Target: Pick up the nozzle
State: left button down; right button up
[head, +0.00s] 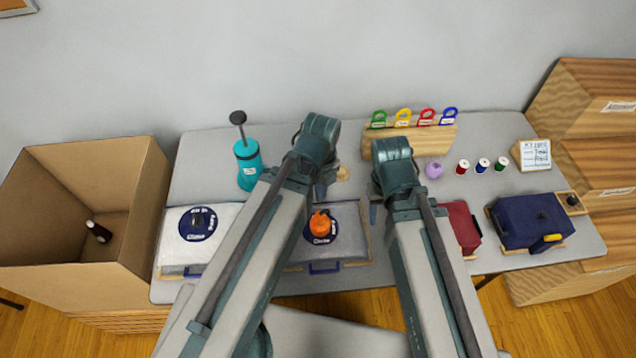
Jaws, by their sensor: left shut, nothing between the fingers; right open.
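I cannot tell for sure which thing is the nozzle. A small orange piece (320,224) sits on the lid of the middle grey case (345,220), between my arms. A small tan piece (342,173) lies on the table behind that case. My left gripper (321,189) shows only in part beside my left arm, near the left of the tan piece; it is shut and empty. My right gripper (375,212) is mostly hidden behind my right arm, right of the middle case; it is open. The fingertips of both are hard to see.
A teal pump bottle (248,165) and another grey case (215,252) stand at left, beside an open cardboard box (60,270) holding a dark bottle (98,231). A wooden rack (440,140) with coloured tags, thread spools (482,165), a red case (460,226) and a navy case (530,220) stand right.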

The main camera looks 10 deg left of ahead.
pick_arm(q)
jog(key=c, duration=1.4)
grip_release()
jog(key=o, duration=0.3)
jog(key=shift+n, duration=0.4)
jog(key=shift+o, duration=1.1)
jog(key=shift+n, duration=0.7)
jog(key=shift+o, duration=1.1)
jog(key=shift+r+n, duration=0.15)
jog(key=shift+n, duration=0.85)
jog(key=shift+o, duration=0.7)
jog(key=n, duration=0.2)
jog(key=shift+n, duration=0.3)
jog(key=m, duration=1)
jog(key=d+r+m+y+p, duration=0.1)
jog(key=m, duration=0.9)
jog(key=d+m+p, duration=0.1)
jog(key=m, duration=0.9)
jog(key=shift+w+d+r+m, duration=0.1)
jog(key=shift+w+r+m, duration=0.15)
jog(key=shift+r+m, duration=0.15)
